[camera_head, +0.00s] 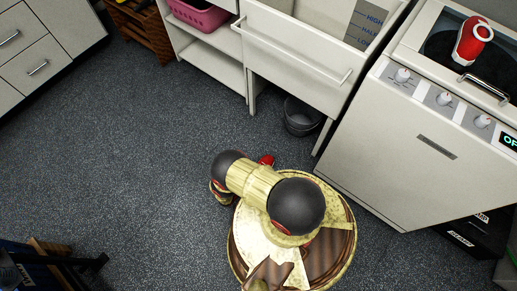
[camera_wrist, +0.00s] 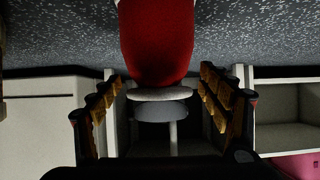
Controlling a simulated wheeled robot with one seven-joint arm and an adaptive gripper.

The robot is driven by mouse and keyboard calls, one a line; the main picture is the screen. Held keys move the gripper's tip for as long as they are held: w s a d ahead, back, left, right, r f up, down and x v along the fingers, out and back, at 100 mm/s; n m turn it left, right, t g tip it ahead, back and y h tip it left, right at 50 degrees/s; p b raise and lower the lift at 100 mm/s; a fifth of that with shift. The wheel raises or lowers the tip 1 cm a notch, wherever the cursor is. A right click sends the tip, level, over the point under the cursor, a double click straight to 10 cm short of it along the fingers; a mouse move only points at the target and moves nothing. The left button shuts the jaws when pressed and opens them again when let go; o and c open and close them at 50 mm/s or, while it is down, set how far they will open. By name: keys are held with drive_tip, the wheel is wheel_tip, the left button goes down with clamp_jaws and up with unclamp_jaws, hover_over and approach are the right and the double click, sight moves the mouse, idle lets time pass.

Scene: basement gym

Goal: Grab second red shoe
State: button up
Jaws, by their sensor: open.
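A red shoe with a white sole (camera_wrist: 155,45) fills the upper middle of the wrist view, between the two fingers of my gripper (camera_wrist: 160,80). My gripper is open, with a finger on each side of the shoe; I cannot tell whether either touches it. In the head view a small red patch (camera_head: 266,160), likely this shoe, shows just past my arm, which hides the rest of it and most of my gripper. Another red shoe with white trim (camera_head: 472,40) is at the dark top of a white appliance at the upper right.
The white appliance (camera_head: 400,150) with knobs stands at the right. A white drawer unit (camera_head: 290,65) has a dark bucket (camera_head: 301,115) below it. A pink basket (camera_head: 198,14) sits on a shelf. Grey floor (camera_head: 130,150) is clear at the left.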

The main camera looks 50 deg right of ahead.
drive_tip(key=shift+b+x, duration=0.45)
drive_tip(key=shift+x, duration=1.5)
drive_tip(key=shift+c, duration=0.6)
drive_tip(key=c, duration=1.4)
